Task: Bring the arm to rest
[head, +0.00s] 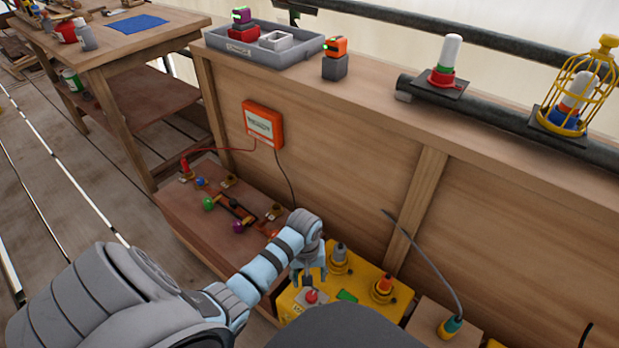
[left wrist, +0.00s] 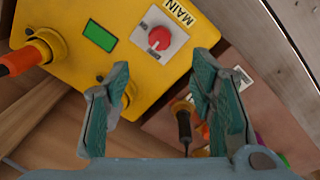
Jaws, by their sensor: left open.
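My left gripper (head: 308,278) hangs at the end of my left arm, low in the middle of the head view. It is open and empty, with its fingertips close above the yellow box (head: 330,314). In the left wrist view the open fingers (left wrist: 162,72) point toward a red knob (left wrist: 159,38) on a white plate marked MAIN. The knob lies just beyond the gap between the fingertips. It also shows in the head view (head: 311,296), right below the gripper. I cannot tell whether the fingers touch it. My right gripper is not in view.
A wooden board (head: 190,215) with coloured knobs lies left of the box. Connectors stand on the box, including an orange one (head: 384,284). A curved cable (head: 428,262) rises at right. A ledge behind holds a grey tray (head: 262,45) and a yellow cage (head: 590,85).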

